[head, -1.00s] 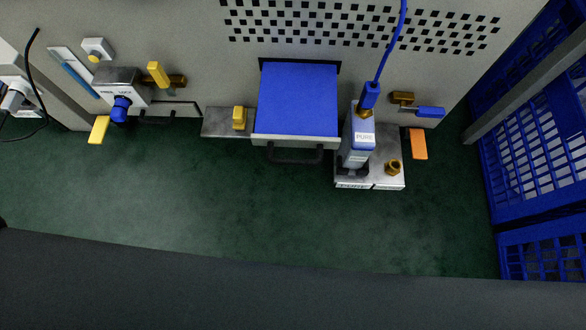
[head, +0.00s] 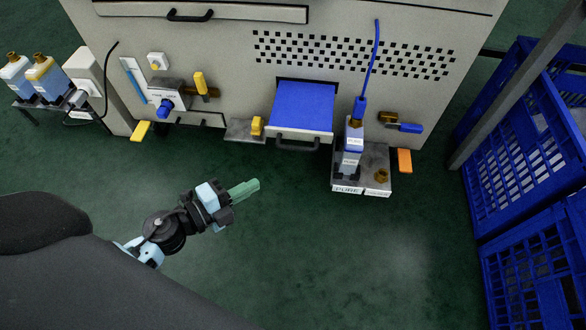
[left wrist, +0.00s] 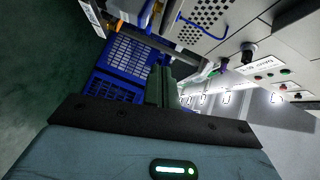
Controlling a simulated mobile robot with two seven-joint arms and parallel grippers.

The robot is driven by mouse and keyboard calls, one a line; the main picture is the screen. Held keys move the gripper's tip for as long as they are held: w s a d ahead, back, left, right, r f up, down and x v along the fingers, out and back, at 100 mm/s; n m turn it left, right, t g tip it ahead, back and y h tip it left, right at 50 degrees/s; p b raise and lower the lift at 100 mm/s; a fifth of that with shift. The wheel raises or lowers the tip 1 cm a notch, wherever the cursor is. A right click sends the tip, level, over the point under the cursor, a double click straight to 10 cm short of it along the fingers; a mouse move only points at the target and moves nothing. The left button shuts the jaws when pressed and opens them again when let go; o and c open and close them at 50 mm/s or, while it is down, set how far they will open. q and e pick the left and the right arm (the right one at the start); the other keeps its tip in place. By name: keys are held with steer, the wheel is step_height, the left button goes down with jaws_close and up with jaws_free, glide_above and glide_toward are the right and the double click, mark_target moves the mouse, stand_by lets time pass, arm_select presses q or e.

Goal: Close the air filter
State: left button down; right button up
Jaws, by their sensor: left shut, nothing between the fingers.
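The air filter (head: 303,107) is a blue-topped drawer with a grey front and a dark handle (head: 297,143). In the head view it stands pulled out of the grey machine's front (head: 220,45), below the square vent holes. My left gripper (head: 244,189) is in front of the machine, over the green floor, to the lower left of the filter and apart from it. Its greenish fingers are shut and empty. In the left wrist view the fingers (left wrist: 160,86) point toward blue crates and the machine, which looks tilted. My right gripper is not in view.
Right of the filter, a bottle marked PURE (head: 350,150) stands on a low shelf (head: 375,158) with a blue hose above. An orange lever (head: 404,160) is beside it. Blue crates (head: 520,130) stand at the right. A yellow knob (head: 257,126) is just left of the filter. The floor in front is clear.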

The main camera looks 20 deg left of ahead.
arm_select(q)
steer(key=b, duration=0.1)
glide_toward(300, 150)
steer(key=d, duration=0.4)
steer(key=w, duration=0.1)
steer(key=w+a+b, duration=0.1)
steer(key=w, duration=0.1)
steer(key=w+f+b, duration=0.1)
steer(key=w, duration=0.1)
steer(key=shift+a, duration=0.2)
